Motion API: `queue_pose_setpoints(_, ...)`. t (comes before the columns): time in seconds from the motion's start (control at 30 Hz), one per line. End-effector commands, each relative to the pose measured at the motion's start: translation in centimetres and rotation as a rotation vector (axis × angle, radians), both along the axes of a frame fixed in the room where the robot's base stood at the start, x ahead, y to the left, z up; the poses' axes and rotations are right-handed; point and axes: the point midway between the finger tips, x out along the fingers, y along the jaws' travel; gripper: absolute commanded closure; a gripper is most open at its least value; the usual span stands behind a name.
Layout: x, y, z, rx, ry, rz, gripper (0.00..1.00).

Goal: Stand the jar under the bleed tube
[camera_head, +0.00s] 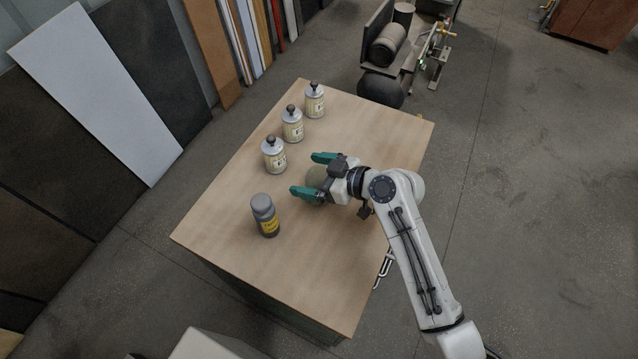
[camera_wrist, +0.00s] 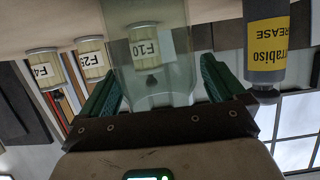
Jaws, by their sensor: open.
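The jar (camera_head: 317,180) is a pale greenish, see-through vessel standing on the wooden table; my wrist and fingers partly cover it in the head view. In the wrist view, which is upside down, the clear jar (camera_wrist: 172,82) fills the space between my fingers. My gripper (camera_head: 304,174) is open, its green fingers on either side of the jar; I cannot tell whether they touch it. I cannot make out the bleed tube for sure in either view.
Three labelled bottles (camera_head: 275,155) stand in a row along the table's left side. A dark grease bottle (camera_head: 264,215) with a yellow label stands nearer. The table top (camera_head: 300,265) is bare in front. Machinery with tanks (camera_head: 388,45) stands beyond the far edge.

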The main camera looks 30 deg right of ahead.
Motion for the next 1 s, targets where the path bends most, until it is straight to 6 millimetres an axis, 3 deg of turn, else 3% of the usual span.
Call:
queue_pose_setpoints(0.17,0.00,-0.02,-0.03,0.000,0.000,0.000,0.03)
queue_pose_setpoints(0.87,0.01,-0.02,0.04,0.001,-0.001,0.000,0.69)
queue_pose_setpoints(1.0,0.00,-0.02,0.05,0.001,-0.001,0.000,0.69)
